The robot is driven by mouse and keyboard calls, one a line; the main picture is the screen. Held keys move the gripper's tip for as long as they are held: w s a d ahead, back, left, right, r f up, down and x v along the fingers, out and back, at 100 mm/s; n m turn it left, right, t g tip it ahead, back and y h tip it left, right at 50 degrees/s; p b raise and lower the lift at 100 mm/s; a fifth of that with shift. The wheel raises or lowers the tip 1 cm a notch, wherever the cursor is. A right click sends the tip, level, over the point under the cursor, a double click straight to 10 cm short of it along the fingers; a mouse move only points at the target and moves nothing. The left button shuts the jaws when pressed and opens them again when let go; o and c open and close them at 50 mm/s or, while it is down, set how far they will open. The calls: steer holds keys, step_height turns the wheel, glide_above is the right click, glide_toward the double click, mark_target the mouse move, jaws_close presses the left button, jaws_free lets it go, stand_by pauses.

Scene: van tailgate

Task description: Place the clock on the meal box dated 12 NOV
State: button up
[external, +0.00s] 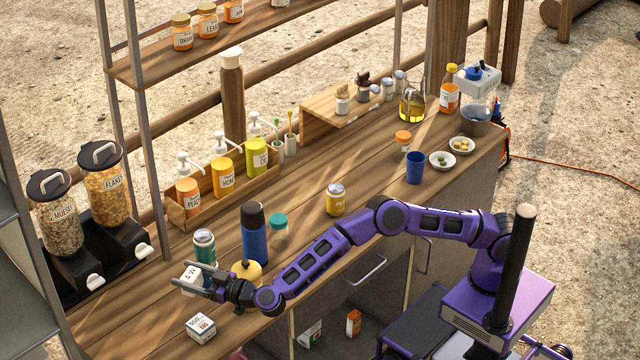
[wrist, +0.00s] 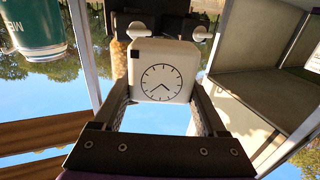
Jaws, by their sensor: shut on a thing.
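The clock (wrist: 162,70) is a white block with a round white dial and black hands. My gripper (wrist: 160,95) is shut on it, one finger on each side, with the dial facing the wrist camera. In the external view my gripper (external: 198,287) is over the left front of the wooden counter, and the white clock (external: 190,275) shows above the counter between the fingers. A small white box (external: 201,328) with printed marks stands on the counter just below and in front of the gripper. Its print is too small to read as a date. I cannot make out any 12 NOV label.
A teal can (external: 205,247), a yellow pot (external: 247,272) and a tall blue bottle (external: 254,235) stand close to the gripper. Cereal dispensers (external: 110,190) stand at the left. Some bare counter (external: 140,300) lies left of the white box.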

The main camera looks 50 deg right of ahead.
steer(key=shift+s+a+f, duration=0.35)
steer(key=shift+s+a, duration=0.05)
steer(key=shift+s, duration=0.15)
steer(key=shift+s+a+f, duration=0.15)
steer(key=shift+f, duration=0.2)
steer(key=b, duration=0.1)
glide_above(197, 322)
step_height(197, 322, down, 9)
steer(key=shift+f, duration=0.2)
steer(key=shift+f, duration=0.15)
steer(key=o, duration=1.4)
steer(key=shift+s+y, duration=0.2)
steer(key=shift+y, duration=0.1)
steer(key=v, duration=1.1)
steer(key=shift+s+p, duration=0.25)
steer(key=shift+p, duration=0.1)
